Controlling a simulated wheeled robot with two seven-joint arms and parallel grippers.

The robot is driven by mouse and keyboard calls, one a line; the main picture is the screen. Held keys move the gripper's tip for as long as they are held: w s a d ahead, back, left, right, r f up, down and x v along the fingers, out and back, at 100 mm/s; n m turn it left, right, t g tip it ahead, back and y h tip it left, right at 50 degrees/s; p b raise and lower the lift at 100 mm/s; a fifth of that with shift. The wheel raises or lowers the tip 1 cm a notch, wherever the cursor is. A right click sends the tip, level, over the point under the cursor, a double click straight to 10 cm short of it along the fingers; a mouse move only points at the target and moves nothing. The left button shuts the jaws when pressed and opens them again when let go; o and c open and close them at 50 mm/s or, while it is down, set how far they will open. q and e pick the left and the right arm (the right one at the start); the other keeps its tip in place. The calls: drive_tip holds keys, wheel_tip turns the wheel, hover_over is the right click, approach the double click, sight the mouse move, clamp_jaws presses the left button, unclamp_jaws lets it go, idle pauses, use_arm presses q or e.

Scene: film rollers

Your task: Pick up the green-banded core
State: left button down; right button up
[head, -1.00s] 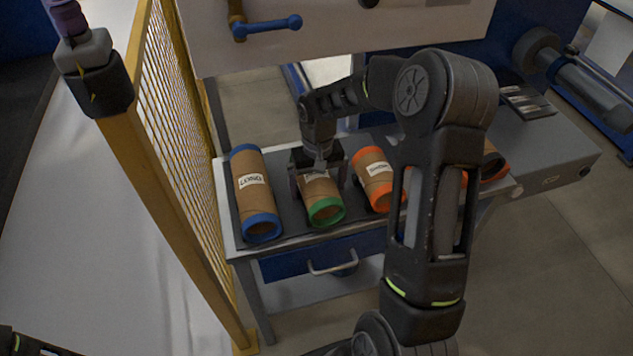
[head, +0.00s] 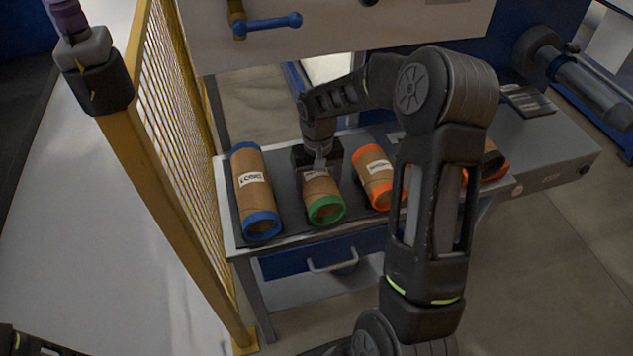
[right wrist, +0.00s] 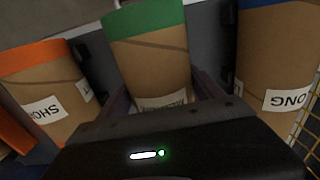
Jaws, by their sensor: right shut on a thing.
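The green-banded core (head: 323,200) is a brown cardboard tube with a green ring on its near end and a label partly hidden under the gripper. It lies on the dark mat on the cart top, between the blue-banded core (head: 254,190) and an orange-banded core (head: 377,178). My right gripper (head: 320,175) is above its far half, shut on it. In the right wrist view the green-banded core (right wrist: 150,62) runs between the two fingers, its label half hidden by the gripper body. Part of my left arm shows at the lower left of the head view; its gripper is not visible.
In the right wrist view an orange-banded core (right wrist: 42,92) is left and the blue-banded core (right wrist: 277,62) right, both close. A yellow mesh fence (head: 180,130) stands left of the cart. More orange-banded cores (head: 492,165) lie partly behind my right arm.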

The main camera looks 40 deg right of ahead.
drive_tip(key=c, duration=0.9)
drive_tip(key=shift+c, duration=0.2)
wheel_tip(320, 180, up, 10)
drive_tip(key=shift+r+b, duration=0.1)
drive_tip(key=shift+b, duration=0.7)
